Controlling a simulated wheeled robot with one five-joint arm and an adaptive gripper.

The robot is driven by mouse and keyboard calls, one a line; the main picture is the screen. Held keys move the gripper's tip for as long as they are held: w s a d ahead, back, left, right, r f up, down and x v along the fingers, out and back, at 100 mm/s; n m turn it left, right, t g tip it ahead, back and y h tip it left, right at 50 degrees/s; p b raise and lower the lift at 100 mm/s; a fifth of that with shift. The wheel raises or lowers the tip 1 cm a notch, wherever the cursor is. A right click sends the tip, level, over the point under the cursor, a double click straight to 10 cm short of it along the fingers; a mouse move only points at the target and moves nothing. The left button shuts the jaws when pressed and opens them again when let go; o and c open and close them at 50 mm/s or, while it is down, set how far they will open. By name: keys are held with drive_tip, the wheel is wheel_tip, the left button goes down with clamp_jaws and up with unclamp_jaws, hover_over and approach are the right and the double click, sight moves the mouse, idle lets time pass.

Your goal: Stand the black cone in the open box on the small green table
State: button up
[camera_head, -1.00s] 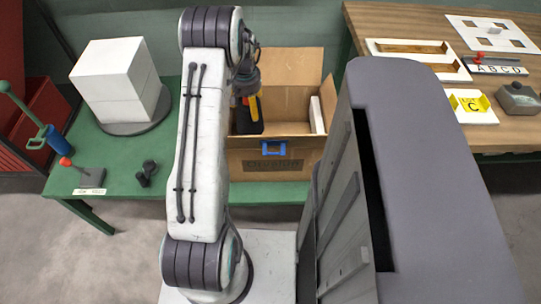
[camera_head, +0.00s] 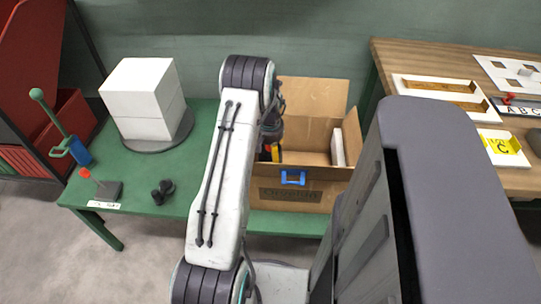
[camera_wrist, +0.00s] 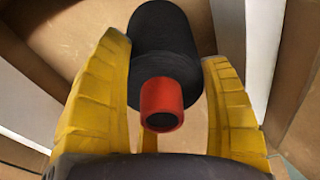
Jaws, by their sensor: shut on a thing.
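The black cone (camera_wrist: 172,45) shows in the wrist view with a red collar (camera_wrist: 161,102) at its near end. My gripper (camera_wrist: 167,58) has its yellow fingers on either side and is shut on it. In the head view my gripper (camera_head: 271,153) reaches down inside the open cardboard box (camera_head: 290,197), behind its front wall. The cone's lower part is hidden there by that wall and my arm. Whether the cone touches the box floor cannot be told. The box stands on the small green table (camera_head: 197,180) with its flaps up.
A white panel (camera_head: 338,148) stands inside the box at the right. White blocks (camera_head: 145,98) stand on a round base at the left. A dark small object (camera_head: 163,191) lies in front. A wooden table (camera_head: 440,58) is at the right.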

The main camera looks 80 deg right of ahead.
drive_tip(key=shift+d+f, duration=0.1)
drive_tip(key=shift+f, duration=1.25)
drive_tip(key=o, duration=1)
drive_tip(key=r, duration=0.4)
drive_tip(key=a+r, duration=0.1)
drive_tip(key=r, duration=0.3)
drive_tip(key=r+p, duration=0.1)
drive_tip(key=r, duration=0.3)
drive_tip(key=shift+a, duration=0.25)
